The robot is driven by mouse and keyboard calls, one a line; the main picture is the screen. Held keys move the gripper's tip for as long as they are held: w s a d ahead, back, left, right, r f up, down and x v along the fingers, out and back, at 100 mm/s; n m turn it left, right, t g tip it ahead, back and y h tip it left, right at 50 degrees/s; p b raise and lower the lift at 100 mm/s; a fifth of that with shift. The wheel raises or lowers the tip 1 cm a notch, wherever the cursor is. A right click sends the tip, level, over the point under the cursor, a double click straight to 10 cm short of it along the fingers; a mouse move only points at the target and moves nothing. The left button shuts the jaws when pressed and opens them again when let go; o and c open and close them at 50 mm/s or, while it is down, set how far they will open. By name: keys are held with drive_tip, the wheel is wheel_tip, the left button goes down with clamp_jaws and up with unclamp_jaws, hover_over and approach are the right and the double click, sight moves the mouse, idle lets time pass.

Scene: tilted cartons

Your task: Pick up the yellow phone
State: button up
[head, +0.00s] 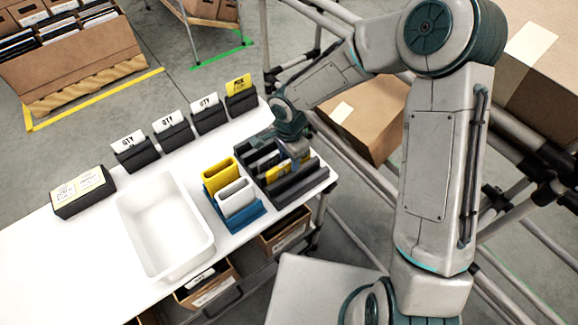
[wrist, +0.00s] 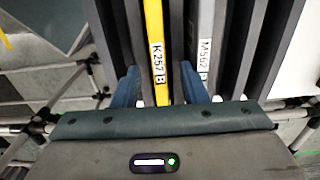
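The yellow phone (wrist: 154,35) stands on edge in a slot of the dark grey rack (head: 291,195), with a white label reading K257B. In the head view a strip of the yellow phone (head: 277,173) shows, partly hidden by my gripper (head: 297,150), which is over the rack. In the wrist view my gripper (wrist: 158,72) is open, with a blue finger on each side of the yellow phone and gaps between. A grey phone labelled M562 (wrist: 204,55) stands in the slot to its right, close to the right finger.
A blue holder (head: 240,218) with a yellow bin (head: 219,172) and a white bin (head: 236,198) stands left of the rack. Further left are a white tray (head: 128,213) and a black box (head: 83,191). Several black card holders (head: 172,135) line the table's back edge.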

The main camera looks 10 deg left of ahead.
drive_tip(key=shift+f, duration=0.1)
clamp_jaws()
idle(0.3)
